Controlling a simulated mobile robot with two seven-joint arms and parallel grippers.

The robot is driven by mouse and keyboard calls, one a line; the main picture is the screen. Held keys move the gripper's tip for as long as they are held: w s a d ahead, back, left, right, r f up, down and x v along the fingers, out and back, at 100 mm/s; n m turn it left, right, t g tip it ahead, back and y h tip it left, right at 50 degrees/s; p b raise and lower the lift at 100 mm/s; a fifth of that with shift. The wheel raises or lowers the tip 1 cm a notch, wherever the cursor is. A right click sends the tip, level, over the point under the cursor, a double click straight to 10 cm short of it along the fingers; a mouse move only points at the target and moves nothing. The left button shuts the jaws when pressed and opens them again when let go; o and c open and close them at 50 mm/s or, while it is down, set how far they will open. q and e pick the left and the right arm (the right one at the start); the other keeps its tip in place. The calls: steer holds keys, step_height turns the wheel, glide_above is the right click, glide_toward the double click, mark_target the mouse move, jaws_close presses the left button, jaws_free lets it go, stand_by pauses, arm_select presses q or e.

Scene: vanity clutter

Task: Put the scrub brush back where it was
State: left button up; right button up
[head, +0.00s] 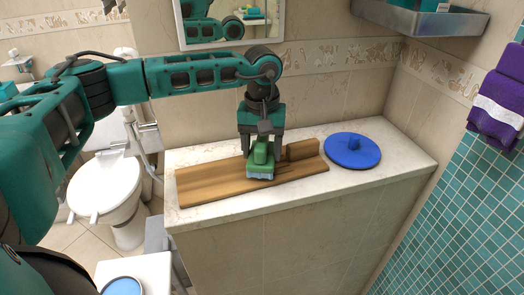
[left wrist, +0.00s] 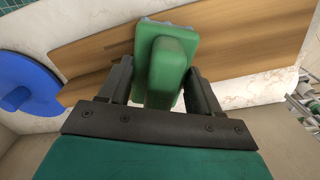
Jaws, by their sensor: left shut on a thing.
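The green scrub brush (head: 261,160) is at the middle of the counter in the head view, with its pale bristle side facing down. My left gripper (head: 262,148) comes down from above and is shut on its green handle. The left wrist view shows the brush (left wrist: 166,70) between the two dark fingers of my left gripper (left wrist: 162,85). The brush is over the front part of a wooden board (head: 215,183). I cannot tell whether its bristles touch the board. My right gripper is not in view.
A blue round lid with a knob (head: 352,151) lies on the pale counter (head: 405,160) to the right. A wall with a mirror (head: 228,40) stands behind. A metal shelf (head: 420,18) hangs at upper right.

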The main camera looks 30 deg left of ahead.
arm_select(q)
steer(key=shift+f, duration=0.5)
steer(key=shift+f, duration=0.1)
steer(key=o, duration=1)
